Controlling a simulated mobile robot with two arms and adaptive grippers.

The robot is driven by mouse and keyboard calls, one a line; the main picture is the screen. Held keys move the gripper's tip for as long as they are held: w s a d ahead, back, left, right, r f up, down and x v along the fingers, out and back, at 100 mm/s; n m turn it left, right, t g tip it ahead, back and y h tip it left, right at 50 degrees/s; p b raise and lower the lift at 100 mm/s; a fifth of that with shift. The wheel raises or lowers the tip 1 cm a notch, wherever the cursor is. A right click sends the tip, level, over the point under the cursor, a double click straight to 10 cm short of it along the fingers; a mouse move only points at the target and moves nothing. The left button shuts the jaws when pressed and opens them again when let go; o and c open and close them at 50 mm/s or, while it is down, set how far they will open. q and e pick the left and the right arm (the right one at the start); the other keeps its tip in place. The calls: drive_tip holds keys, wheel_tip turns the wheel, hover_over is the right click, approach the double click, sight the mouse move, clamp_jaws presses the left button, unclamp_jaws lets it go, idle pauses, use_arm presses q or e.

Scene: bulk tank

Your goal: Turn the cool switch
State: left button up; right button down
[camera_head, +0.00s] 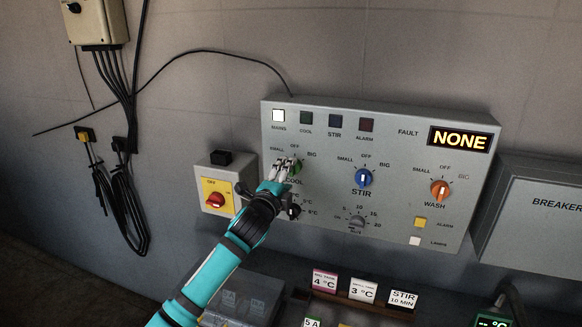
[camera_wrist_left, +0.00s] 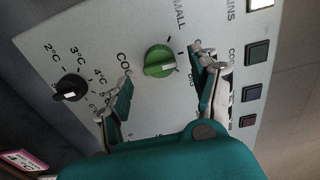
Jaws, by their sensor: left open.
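The green cool switch (camera_head: 297,168) is a round knob on the grey control panel, above the COOL label. My left gripper (camera_head: 284,168) is in front of it and partly covers it in the head view. In the left wrist view the whole green cool switch (camera_wrist_left: 159,61) shows between the two spread fingers of my left gripper (camera_wrist_left: 163,74). The fingers are open, one on each side of the knob, with visible gaps; I cannot tell their distance from the panel. My right gripper is not in view.
The black temperature knob (camera_wrist_left: 70,88) is beside the left finger in the wrist view. The blue stir knob (camera_head: 364,178) and orange wash knob (camera_head: 439,189) are further right. A red-and-yellow main switch (camera_head: 215,199) is left of the panel. Label cards (camera_head: 363,290) stand below.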

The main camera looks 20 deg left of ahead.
use_arm(q)
drive_tip(key=shift+w, duration=2)
drive_tip(key=shift+c, duration=0.2)
drive_tip(key=c, duration=1.1)
